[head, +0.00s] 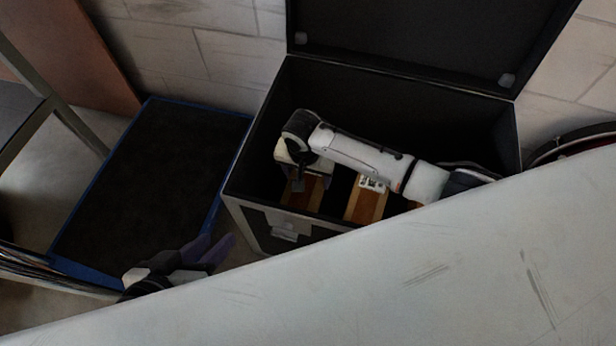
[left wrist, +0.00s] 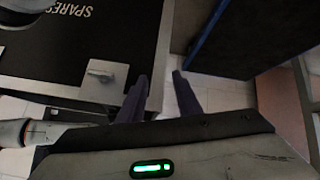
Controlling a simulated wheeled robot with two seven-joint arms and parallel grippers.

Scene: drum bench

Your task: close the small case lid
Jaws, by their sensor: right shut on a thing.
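A black case (head: 270,222) stands in the middle with its lid (head: 400,35) raised open at the back. My right arm reaches into the case from the right. Its gripper (head: 299,184) points down inside and is shut on a brown wooden piece (head: 304,198); the fingertips are partly hidden. My left gripper (head: 212,250) is open and empty, low and to the left of the case's front. The left wrist view shows its two dark fingers (left wrist: 160,90) apart beside a black case face (left wrist: 75,45) with a metal latch and "SPARES" lettering.
A second brown wooden piece (head: 366,203) lies in the case. A dark blue-edged panel (head: 150,190) is at the left, near a grey metal frame (head: 75,125). A large pale surface (head: 400,280) fills the foreground and hides the case's front right. A pale brick wall (head: 235,60) stands behind.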

